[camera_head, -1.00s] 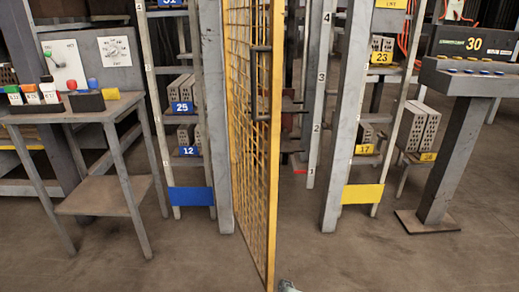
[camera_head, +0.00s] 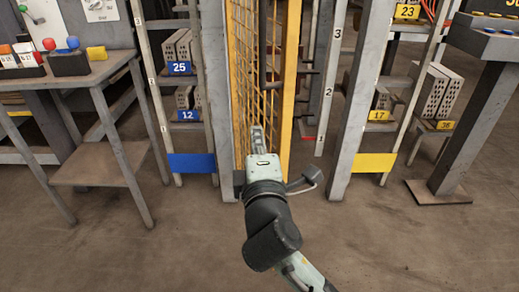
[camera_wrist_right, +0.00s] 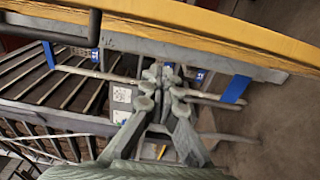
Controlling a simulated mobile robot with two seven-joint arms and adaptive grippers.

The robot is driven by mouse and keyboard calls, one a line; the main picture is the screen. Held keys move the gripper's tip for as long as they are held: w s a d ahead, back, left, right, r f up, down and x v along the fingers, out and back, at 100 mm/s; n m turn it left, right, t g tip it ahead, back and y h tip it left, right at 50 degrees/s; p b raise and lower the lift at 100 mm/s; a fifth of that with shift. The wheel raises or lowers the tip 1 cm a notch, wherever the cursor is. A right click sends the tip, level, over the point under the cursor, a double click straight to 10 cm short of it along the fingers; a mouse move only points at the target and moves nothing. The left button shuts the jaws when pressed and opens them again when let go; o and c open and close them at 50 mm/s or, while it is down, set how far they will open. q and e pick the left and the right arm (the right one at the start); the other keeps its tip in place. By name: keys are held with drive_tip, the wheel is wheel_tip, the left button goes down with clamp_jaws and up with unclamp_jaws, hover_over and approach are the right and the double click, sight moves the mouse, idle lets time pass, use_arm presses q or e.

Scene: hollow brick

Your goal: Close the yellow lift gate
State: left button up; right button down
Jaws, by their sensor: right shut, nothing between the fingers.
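The yellow lift gate (camera_head: 290,90) is a mesh panel in a yellow frame, hung beside the left grey post (camera_head: 216,90). It stands at an angle, and a gap is open between its free edge and the right grey post (camera_head: 352,100). A dark vertical handle (camera_head: 263,50) is on its face. My right gripper (camera_head: 257,131) is shut and empty, low in front of the mesh. It hides the gate's lower part; I cannot tell if it touches. In the right wrist view, the fingers (camera_wrist_right: 165,75) are below the yellow frame (camera_wrist_right: 220,32). My left gripper is not in view.
A grey table (camera_head: 95,72) with coloured buttons stands at left. A console on a pedestal (camera_head: 465,125) stands at right. Racks with hollow bricks (camera_head: 431,92) are behind both posts. The floor in front is clear.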

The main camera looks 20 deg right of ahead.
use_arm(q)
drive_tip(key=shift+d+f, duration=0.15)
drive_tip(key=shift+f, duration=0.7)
use_arm(e)
drive_tip(key=shift+w+d, duration=0.3)
drive_tip(key=shift+d, duration=0.45)
drive_tip(key=shift+w+d, duration=0.25)
drive_tip(key=shift+d, duration=0.45)
drive_tip(key=shift+w+d, duration=0.3)
drive_tip(key=shift+d, duration=0.45)
